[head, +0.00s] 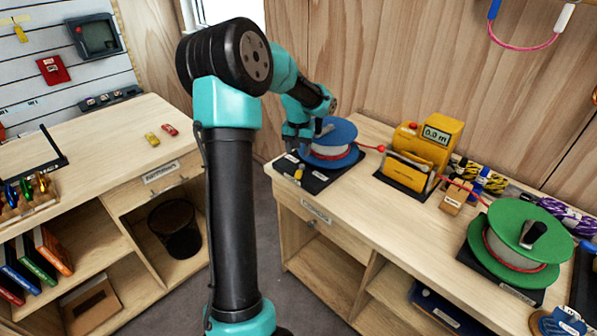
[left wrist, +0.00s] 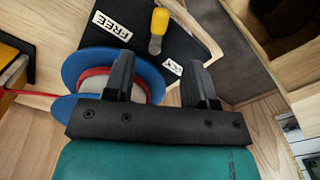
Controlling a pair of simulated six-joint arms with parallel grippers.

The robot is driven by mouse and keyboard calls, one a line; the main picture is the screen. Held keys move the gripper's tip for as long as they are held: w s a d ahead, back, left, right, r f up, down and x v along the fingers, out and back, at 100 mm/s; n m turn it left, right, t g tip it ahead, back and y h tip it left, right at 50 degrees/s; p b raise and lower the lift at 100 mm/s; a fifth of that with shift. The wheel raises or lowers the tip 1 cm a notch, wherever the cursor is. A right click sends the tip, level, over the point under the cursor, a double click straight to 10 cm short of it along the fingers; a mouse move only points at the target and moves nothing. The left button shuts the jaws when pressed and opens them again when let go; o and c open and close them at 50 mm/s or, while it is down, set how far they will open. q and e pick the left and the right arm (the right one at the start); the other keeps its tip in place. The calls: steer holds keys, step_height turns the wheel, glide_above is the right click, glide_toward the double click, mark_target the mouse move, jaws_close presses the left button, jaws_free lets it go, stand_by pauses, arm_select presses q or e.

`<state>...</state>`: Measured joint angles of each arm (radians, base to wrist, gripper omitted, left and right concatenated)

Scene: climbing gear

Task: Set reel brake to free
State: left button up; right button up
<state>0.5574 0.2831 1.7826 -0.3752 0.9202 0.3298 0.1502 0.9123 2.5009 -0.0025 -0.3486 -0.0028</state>
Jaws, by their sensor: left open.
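The blue reel (head: 333,133) sits on a black base plate (head: 318,183) at the left end of the right-hand bench. The yellow brake lever (head: 298,173) is on that plate, in front of the reel. In the left wrist view the lever (left wrist: 158,28) lies between a "FREE" label (left wrist: 112,25) and a second, partly hidden label (left wrist: 172,66). I cannot tell which position it is set to. My left gripper (left wrist: 160,70) is open and empty, close to the reel's rim and apart from the lever. My right gripper is not in view.
A yellow length counter (head: 425,145) stands right of the blue reel, with a red cord running through it to a green reel (head: 518,240). Rope coils lie behind. A second bench (head: 90,140) stands at left, across a floor gap.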

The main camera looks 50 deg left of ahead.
mark_target(299, 173)
arm_select(q)
step_height(299, 173, down, 10)
steer(key=shift+r, duration=0.2)
steer(key=shift+c, duration=0.4)
steer(key=c, duration=0.8)
steer(key=shift+w+d+n, duration=0.25)
steer(key=shift+w+n, duration=0.05)
steer(key=shift+n, duration=0.5)
steer(key=shift+w+d+n, duration=0.25)
steer(key=shift+n, duration=0.55)
steer(key=shift+c, duration=0.2)
steer(key=o, duration=0.9)
steer(key=shift+r, duration=0.1)
